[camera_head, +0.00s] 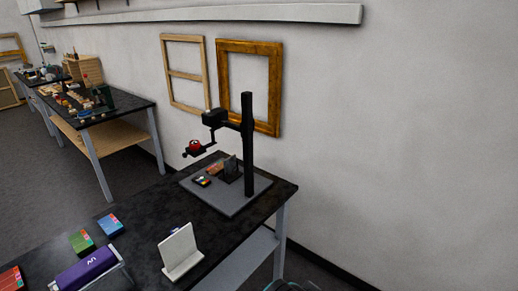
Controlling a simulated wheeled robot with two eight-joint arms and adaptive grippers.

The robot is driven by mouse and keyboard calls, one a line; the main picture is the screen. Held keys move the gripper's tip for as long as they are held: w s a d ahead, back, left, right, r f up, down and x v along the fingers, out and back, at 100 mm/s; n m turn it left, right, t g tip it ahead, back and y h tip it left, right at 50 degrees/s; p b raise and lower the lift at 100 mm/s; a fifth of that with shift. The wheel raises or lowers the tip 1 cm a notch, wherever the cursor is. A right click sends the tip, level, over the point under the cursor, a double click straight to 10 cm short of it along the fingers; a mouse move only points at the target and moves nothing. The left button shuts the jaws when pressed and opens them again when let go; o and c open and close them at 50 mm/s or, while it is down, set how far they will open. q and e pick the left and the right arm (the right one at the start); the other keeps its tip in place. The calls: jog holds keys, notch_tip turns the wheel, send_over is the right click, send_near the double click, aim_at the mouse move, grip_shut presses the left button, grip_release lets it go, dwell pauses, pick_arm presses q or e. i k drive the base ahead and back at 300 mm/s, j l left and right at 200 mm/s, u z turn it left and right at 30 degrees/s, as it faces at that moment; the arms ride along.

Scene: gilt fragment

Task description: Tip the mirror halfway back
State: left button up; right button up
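A small pale panel on a flat foot (181,249) stands on the near black table. It looks like the mirror, though no reflection can be made out on it. It is close to upright and leans slightly back over its foot. Neither of my grippers can be made out in the head view.
On the black table (225,222), a black stand (248,150) on a grey base holds an arm with a red part. A purple roll (86,268) lies left of the panel, with colored boxes (110,225) nearby. Empty frames (250,85) are at the wall.

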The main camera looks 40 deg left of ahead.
aim_at(230, 164)
jog(key=i+j+z, duration=0.1)
jog(key=i, duration=0.8)
jog(key=i+z, duration=0.15)
jog(key=z, duration=0.2)
jog(key=i+j+z, duration=0.1)
jog(key=z, duration=0.25)
jog(key=i+j+z, duration=0.1)
jog(key=z, duration=0.3)
jog(key=i+j+z, duration=0.1)
jog(key=z, duration=0.55)
jog(key=j+z, duration=0.1)
jog(key=z, duration=0.55)
jog(key=j+z, duration=0.15)
jog(key=z, duration=0.55)
jog(key=j+z, duration=0.2)
jog(key=z, duration=0.45)
jog(key=j+z, duration=0.15)
jog(key=z, duration=0.5)
jog(key=k+j+z, duration=0.1)
jog(key=z, duration=1.25)
jog(key=k+z, duration=0.15)
jog(key=z, duration=0.5)
